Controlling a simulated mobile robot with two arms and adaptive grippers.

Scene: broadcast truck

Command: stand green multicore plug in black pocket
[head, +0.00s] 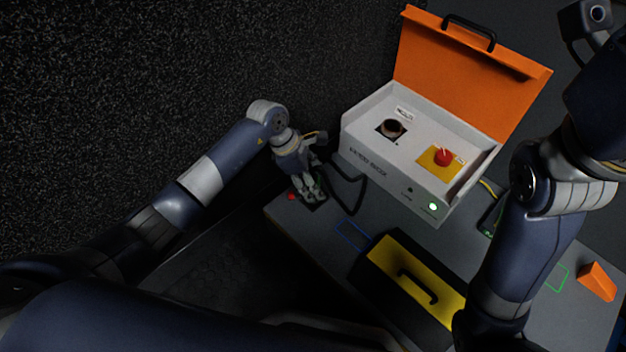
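I cannot make out the green multicore plug for certain. A small dark item with a green edge (490,226) shows beside my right arm and is partly hidden by it. I cannot tell whether it is the plug or the black pocket. My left gripper (311,198) points down at the table's far left corner, over a small dark patch with a red spot (292,197) beside it. Its fingers are small and dim, so I cannot tell whether they are open or hold anything. My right arm crosses the right side; its gripper is not in view.
A white box (378,172) with a raised orange lid (465,65), a round socket (392,128) and a red button (443,157) stands at the back. A black-and-yellow case (390,255), an orange wedge (597,282) and a dark looped cable (352,208) are on the grey table.

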